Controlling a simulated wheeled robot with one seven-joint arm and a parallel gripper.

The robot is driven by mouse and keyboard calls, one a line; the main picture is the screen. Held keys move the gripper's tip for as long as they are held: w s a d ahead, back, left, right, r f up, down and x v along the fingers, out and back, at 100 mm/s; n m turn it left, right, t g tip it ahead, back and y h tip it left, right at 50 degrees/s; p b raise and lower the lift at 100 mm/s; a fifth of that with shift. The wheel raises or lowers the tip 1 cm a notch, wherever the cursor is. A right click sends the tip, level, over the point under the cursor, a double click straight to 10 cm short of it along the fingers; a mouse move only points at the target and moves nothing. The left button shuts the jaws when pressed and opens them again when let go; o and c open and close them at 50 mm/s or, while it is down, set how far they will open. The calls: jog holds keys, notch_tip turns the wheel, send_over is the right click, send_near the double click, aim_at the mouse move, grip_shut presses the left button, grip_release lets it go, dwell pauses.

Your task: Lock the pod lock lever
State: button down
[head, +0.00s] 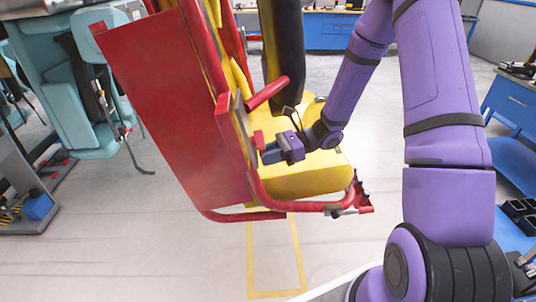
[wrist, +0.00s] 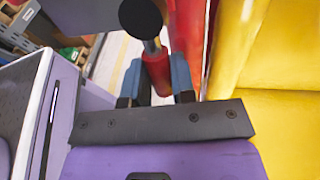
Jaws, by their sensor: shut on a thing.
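The coaster pod is a red frame and side panel (head: 170,105) with a yellow seat (head: 290,178). My gripper (head: 270,153) is at the pod's inner side, in front of the seat, beside the red panel's edge. In the wrist view, its two blue-grey fingers (wrist: 157,82) are closed around a red lever grip (wrist: 157,68). A metal rod and a round black knob (wrist: 140,17) show just beyond the grip. In the head view, a small red part of the lever (head: 258,139) shows at the fingertips; the rest is hidden.
A red tube (head: 267,93) juts out above my gripper, near a black padded bar (head: 282,45). A red lower rail (head: 300,205) runs below the seat. Teal machinery (head: 75,100) stands at left, a blue workbench (head: 515,105) at right. The floor in front is clear.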

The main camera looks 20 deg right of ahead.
jog(key=c, duration=0.9)
grip_release()
jog(key=shift+c, duration=0.2)
jog(key=v, duration=1)
jog(key=shift+d, duration=0.4)
jog(key=shift+s+r, duration=0.1)
jog(key=shift+s, duration=0.05)
jog(key=s+a+r+n+t+h, duration=0.1)
jog(key=s+r+n+h, duration=0.6)
jog(key=s+r+n, duration=0.3)
jog(key=s+a+r+n+t+h, duration=0.2)
jog(key=s+r+n+h, duration=0.6)
jog(key=s+r, duration=0.5)
jog(key=shift+s+a+r+n+t, duration=0.2)
jog(key=shift+a+r+n+t, duration=0.1)
jog(key=shift+r+n, duration=0.55)
